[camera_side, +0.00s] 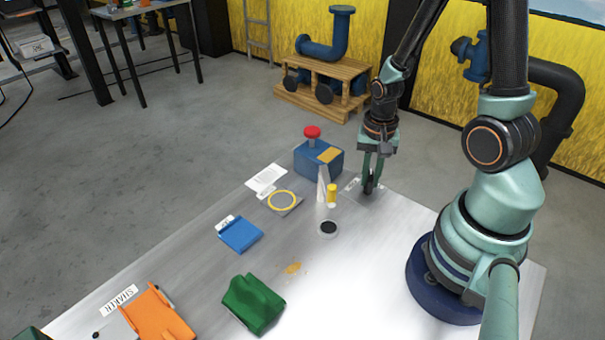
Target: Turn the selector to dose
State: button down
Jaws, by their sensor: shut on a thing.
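The selector is a small dark knob (369,186) on a pale plate (352,186) at the far right edge of the metal table. My gripper (369,184) points straight down over it, with its fingers shut on the knob. The fingers hide most of the knob. Its pointing direction cannot be made out, and the marks on the plate are too small to read.
Left of my gripper stand a yellow cylinder (332,194), a pale upright piece (322,184) and a blue box (319,161) with a red button (312,131). A dark-topped disc (328,228) and a yellow ring (282,200) lie nearer.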

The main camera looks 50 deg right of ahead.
aim_at(371, 176)
jog(key=m, duration=0.6)
jog(key=c, duration=0.8)
grip_release()
jog(key=shift+c, duration=0.2)
jog(key=shift+r, duration=3)
